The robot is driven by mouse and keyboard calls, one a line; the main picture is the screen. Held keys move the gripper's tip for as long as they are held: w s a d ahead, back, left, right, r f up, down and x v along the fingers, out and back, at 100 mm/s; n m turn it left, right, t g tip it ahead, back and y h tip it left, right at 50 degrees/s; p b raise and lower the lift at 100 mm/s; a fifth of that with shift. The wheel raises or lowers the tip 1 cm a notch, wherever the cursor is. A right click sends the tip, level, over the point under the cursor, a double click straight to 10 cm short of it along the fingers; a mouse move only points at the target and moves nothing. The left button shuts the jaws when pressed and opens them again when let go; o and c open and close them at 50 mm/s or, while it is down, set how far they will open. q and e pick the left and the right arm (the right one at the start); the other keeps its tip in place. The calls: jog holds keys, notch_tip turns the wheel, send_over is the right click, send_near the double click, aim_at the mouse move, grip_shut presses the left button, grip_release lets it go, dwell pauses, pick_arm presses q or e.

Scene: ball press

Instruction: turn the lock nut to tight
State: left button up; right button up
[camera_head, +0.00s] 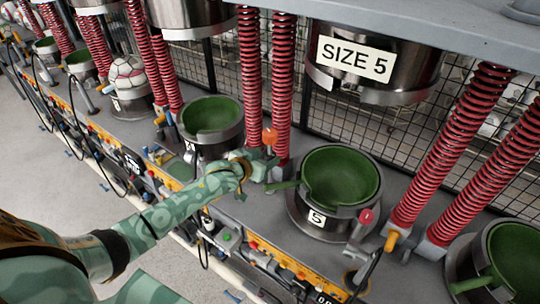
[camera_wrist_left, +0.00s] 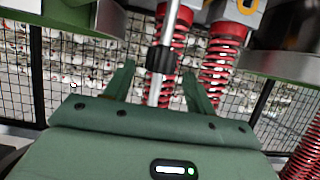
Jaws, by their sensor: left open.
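The lock nut looks like the black ribbed collar (camera_wrist_left: 160,59) on a thin silver rod (camera_wrist_left: 154,92) in the left wrist view. My left gripper (camera_wrist_left: 160,88) is open, with one green finger on each side of the rod. The collar lies just beyond the fingertips or between them; I cannot tell which, and no contact is clear. In the head view my left gripper (camera_head: 268,166) reaches in between two green cups, just below an orange knob (camera_head: 269,137). The nut is hidden there. My right gripper is not in view.
A green cup marked 5 (camera_head: 340,176) stands right of my left gripper, and a smaller green cup (camera_head: 210,115) stands behind it on the left. Red springs (camera_head: 282,85) rise close behind. A press head labelled SIZE 5 (camera_head: 370,75) hangs above. Wire mesh closes the back.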

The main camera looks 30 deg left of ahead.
aim_at(268, 155)
pick_arm(q)
jog(key=shift+x, duration=1.65)
jog(key=shift+s, duration=0.1)
jog(key=c, duration=1)
jog(key=shift+o, duration=0.2)
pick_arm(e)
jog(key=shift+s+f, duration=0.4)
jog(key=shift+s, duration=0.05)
pick_arm(q)
jog(key=shift+b, duration=0.3)
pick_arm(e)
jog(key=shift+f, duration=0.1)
